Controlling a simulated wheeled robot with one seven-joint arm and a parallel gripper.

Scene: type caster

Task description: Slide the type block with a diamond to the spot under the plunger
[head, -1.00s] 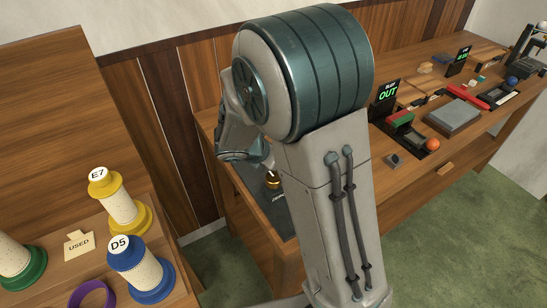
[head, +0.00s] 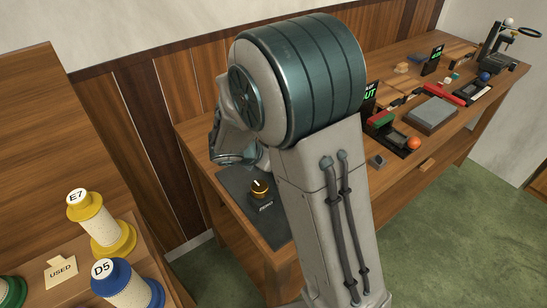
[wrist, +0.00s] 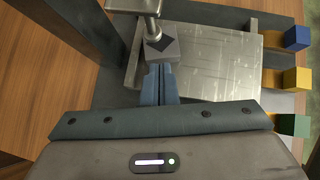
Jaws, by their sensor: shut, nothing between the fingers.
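In the wrist view, a grey type block (wrist: 160,52) with a dark diamond on its top sits at the left part of a scratched metal plate (wrist: 215,72). A metal plunger (wrist: 153,27) comes down from the top edge and its lower end overlaps the block's far edge in the picture; whether they touch I cannot tell. My gripper (wrist: 158,70) is shut, with its blue fingertips right at the block's near side and nothing between them. In the head view my arm hides the gripper, block and plunger.
Blue (wrist: 297,37), yellow (wrist: 295,77) and green (wrist: 292,125) blocks line the plate's right side. A dark upright post (wrist: 88,28) stands at the left. In the head view, a gold knob (head: 261,188) is on the bench, and labelled spools (head: 100,225) stand at the left.

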